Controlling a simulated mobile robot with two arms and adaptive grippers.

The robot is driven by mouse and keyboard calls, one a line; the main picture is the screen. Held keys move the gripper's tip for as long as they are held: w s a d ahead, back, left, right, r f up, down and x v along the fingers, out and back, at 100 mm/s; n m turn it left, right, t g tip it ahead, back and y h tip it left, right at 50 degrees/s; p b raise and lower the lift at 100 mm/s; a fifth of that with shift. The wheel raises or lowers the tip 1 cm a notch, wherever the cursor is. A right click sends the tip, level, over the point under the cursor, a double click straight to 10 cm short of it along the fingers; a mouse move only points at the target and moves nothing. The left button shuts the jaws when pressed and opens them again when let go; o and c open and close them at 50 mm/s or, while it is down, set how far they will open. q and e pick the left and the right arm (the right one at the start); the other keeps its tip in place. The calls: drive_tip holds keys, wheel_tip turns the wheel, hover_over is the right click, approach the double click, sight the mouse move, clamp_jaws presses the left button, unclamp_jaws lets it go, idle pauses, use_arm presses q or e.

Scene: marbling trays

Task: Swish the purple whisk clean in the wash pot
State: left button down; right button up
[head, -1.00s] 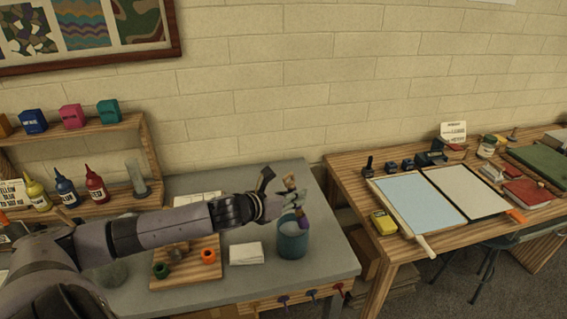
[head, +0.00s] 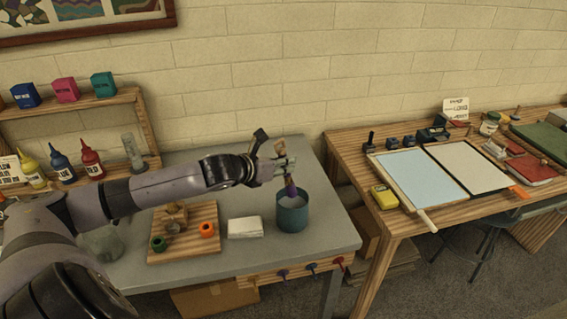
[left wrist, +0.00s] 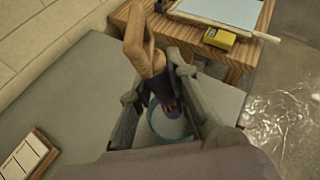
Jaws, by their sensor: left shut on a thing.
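My left gripper (head: 284,166) is shut on the whisk, which has a pale wooden handle and a purple part (head: 290,188). The whisk points down, and its lower end is inside or just over the mouth of the blue-grey wash pot (head: 292,216). The pot stands near the right end of the grey table. In the left wrist view, the whisk's wooden handle (left wrist: 140,45) rises between the fingers, and its purple part reaches down toward the pot (left wrist: 172,128). The whisk's tip is hard to make out. My right gripper is not in view.
Dye bottles (head: 92,162) stand on a rack farther left. A wooden table (head: 384,232) with trays and a yellow box stands right, across a gap.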

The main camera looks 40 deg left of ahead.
use_arm(q)
drive_tip(key=shift+f+b, duration=2.75)
drive_tip(key=shift+f, duration=2.5)
drive_tip(key=shift+d, duration=0.1)
